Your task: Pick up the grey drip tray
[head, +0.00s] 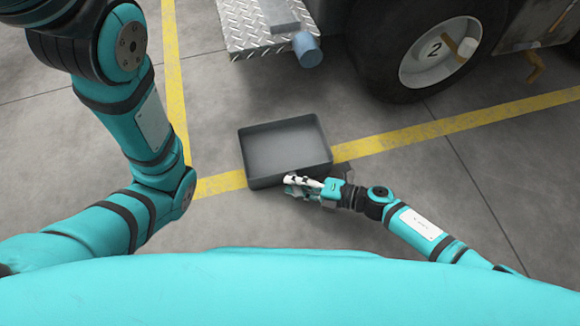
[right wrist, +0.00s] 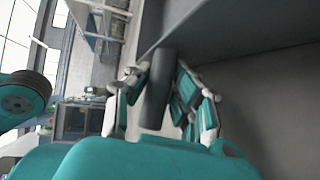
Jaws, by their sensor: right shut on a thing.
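The grey drip tray (head: 286,153) is a shallow open box, empty inside, in the middle of the head view. It looks roughly level, over the yellow floor line; I cannot tell whether it touches the floor. My right gripper (head: 296,186) is at the tray's near edge. In the right wrist view its fingers (right wrist: 160,98) are shut on a dark grey part of the drip tray (right wrist: 158,85), with the tray's grey wall (right wrist: 215,35) beyond. My left arm stands at the left of the head view, and its gripper is out of sight.
A vehicle stands at the back, with a tyre (head: 405,55) marked 2, a diamond-plate step (head: 243,28) and a blue cylinder (head: 307,49) beyond the tray. Yellow lines (head: 450,125) cross the concrete floor. The floor right of the tray is clear.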

